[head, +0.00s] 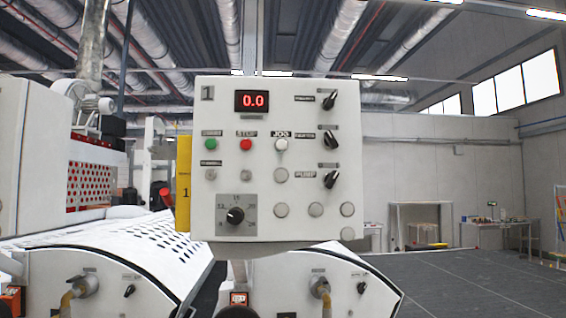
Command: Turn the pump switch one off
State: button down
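A white control panel (220,150) marked 1 hangs in the middle of the head view. The pump switch (331,179) is a black rotary knob at the panel's right side, beside a label that reads PUMP. Its handle looks tilted, with its upper end to the right. Small labels beside and above it are too small to read fully. Two similar black knobs sit above it, the middle one (331,139) and the top one (329,99). My gripper is not in view.
The panel also bears a red 0.0 display (252,101), green (210,143), red (246,144) and white (281,145) buttons, and a dial (235,215). White machine housings (90,255) stand below and left. Dark floor (480,280) at right looks clear.

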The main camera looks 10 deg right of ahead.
aim_at(330, 179)
jog(key=k, duration=0.5)
jog(key=z, duration=1.6)
jog(key=i, duration=0.85)
jog(key=u, duration=4.05)
